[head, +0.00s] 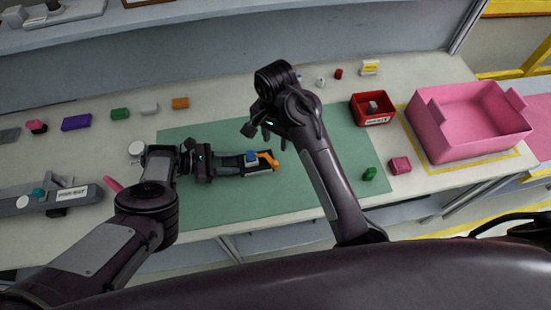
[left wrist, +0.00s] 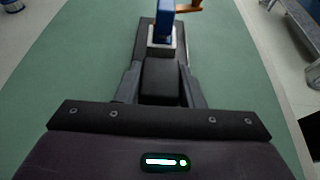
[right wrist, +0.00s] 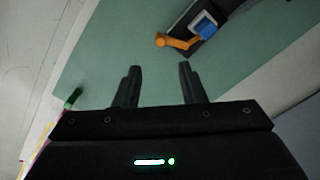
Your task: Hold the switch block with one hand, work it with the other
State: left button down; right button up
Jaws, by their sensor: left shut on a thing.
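The switch block is a dark block with a blue part (head: 252,156) and an orange lever (head: 268,158), lying on the green mat (head: 310,190). My left gripper (head: 222,164) is shut on the dark end of the block; in the left wrist view the fingers grip both sides of the dark block (left wrist: 161,80). The blue part (left wrist: 165,25) stands beyond them. My right gripper (head: 265,136) is open and empty above the mat, a little behind the block. In the right wrist view the orange lever (right wrist: 178,42) is ahead of the open fingers (right wrist: 157,80), apart from them.
A red bin (head: 372,110) and a large pink crate (head: 468,125) stand at the right. A green block (head: 369,174) and a pink block (head: 400,165) lie near the front edge. Several coloured blocks line the back left. A grey fixture (head: 50,198) sits at the left.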

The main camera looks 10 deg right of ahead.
aim_at(276, 162)
notch_tip(276, 162, down, 11)
jog(key=shift+f, duration=0.15)
dwell(0.4)
